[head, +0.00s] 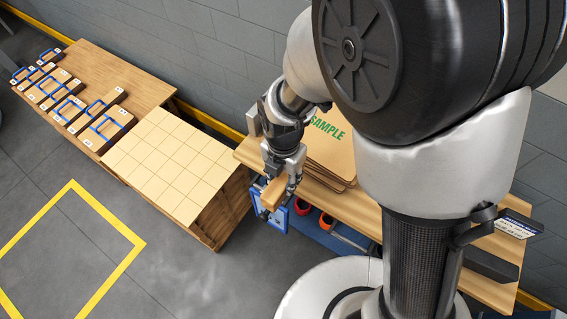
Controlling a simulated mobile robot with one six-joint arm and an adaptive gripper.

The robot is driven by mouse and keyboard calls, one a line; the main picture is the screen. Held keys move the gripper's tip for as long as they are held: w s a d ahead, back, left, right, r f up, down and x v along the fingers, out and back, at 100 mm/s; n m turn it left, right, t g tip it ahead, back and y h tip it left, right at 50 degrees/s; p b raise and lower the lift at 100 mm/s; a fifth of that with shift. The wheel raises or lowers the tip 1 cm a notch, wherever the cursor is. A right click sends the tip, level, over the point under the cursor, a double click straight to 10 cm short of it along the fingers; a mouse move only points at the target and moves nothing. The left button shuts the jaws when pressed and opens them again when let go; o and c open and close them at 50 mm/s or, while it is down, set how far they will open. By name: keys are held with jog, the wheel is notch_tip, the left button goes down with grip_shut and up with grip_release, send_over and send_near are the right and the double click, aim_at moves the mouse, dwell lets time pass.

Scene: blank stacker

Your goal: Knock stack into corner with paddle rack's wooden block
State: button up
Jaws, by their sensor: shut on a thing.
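My gripper (277,186) is shut on a wooden block (273,195), held near the left end of the wooden bench. A blue part shows just below it; I cannot tell whether it belongs to the block. A stack of brown cardboard sheets (335,157) with green "SAMPLE" lettering lies on the bench, right of my gripper and partly hidden by my arm. A small grey upright piece (253,122) stands at its left edge; I cannot tell if they touch. I cannot make out a paddle rack for certain.
Several wooden blocks with blue handles and white labels (105,128) lie on the left table (125,75). A pale, grid-marked top (170,165) stands between it and the bench (385,215). Red-orange rings (304,207) sit below the bench. Floor with yellow marking (110,225) is clear.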

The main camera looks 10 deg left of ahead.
jog(key=shift+d+f+b, duration=0.15)
jog(key=shift+f+b, duration=0.4)
jog(key=shift+f, duration=0.25)
notch_tip(320, 180, down, 4)
jog(key=b, duration=0.3)
jog(key=shift+w, duration=0.2)
jog(key=shift+w+d, duration=0.3)
jog(key=shift+w, duration=0.4)
